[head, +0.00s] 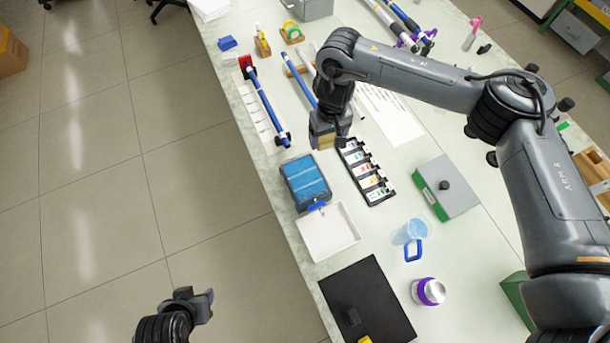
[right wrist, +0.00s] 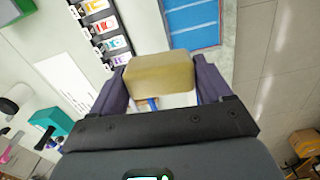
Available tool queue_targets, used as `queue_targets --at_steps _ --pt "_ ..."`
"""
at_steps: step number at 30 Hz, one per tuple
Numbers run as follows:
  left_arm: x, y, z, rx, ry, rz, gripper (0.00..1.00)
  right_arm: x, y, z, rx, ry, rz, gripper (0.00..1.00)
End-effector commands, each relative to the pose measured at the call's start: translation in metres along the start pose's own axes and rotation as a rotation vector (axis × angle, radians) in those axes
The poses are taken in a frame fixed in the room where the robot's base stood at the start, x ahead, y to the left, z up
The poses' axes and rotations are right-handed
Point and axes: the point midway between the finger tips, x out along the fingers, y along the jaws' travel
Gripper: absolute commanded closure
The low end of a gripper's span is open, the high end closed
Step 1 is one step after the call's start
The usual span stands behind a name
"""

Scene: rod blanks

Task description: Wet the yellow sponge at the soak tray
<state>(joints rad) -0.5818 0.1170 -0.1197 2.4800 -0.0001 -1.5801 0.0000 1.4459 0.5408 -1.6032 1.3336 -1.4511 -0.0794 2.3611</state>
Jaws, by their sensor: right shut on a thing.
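My right gripper (head: 328,128) is shut on the yellow sponge (head: 324,142), above the table. In the right wrist view the sponge (right wrist: 160,74) sits between the two fingers of the right gripper (right wrist: 162,82). The soak tray (head: 286,184), dark-rimmed with a blue inside, lies just below the sponge in the head view, apart from it. It also shows at the top of the right wrist view (right wrist: 193,42). My left gripper (head: 200,304) is away from the table over the floor; its jaw opening is unclear.
A white tray (head: 315,240) adjoins the soak tray. A black rack of coloured labelled slots (head: 366,170) stands to its right. Blue rods (head: 268,106) lie behind. A green-and-grey box (head: 452,190), clear blue-handled jug (head: 410,232), purple-ringed jar (head: 428,291) and black mat (head: 375,295) occupy the right and front.

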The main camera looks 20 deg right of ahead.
Motion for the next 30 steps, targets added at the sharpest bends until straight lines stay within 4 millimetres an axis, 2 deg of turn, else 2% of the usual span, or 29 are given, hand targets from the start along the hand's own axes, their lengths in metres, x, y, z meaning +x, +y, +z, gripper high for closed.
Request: queue_targets --at_steps 30 --pt "0.026 -0.001 0.008 0.009 0.001 -0.007 0.57 0.083 0.000 0.000 -0.001 0.000 0.000 0.46"
